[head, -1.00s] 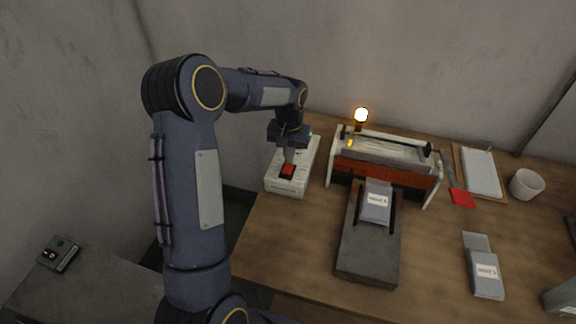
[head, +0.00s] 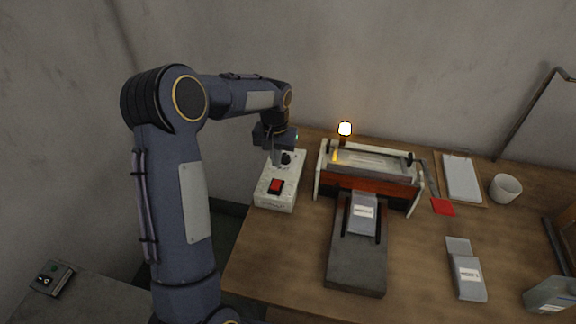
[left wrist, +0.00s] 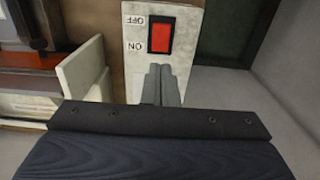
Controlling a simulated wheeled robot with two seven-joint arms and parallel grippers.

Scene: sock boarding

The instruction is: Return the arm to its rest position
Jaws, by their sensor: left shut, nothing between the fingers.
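My left arm comes in from the left, and its gripper (head: 278,158) hangs over the back part of a white switch box (head: 268,200). The gripper is shut and empty, with its fingertips together in the left wrist view (left wrist: 162,84). A red rocker switch (head: 276,186) sits on the box in front of the fingers, clear of them. The left wrist view also shows the red switch (left wrist: 161,36), with OFF and ON printed beside it. My right gripper is not in view.
A machine with a red-brown front (head: 370,185) stands right of the box, with a lit lamp (head: 345,129) behind it. A grey board (head: 357,262) bears a labelled grey piece (head: 362,212). Another grey piece (head: 468,278), a clipboard (head: 462,178) and a white cup (head: 505,188) lie further right.

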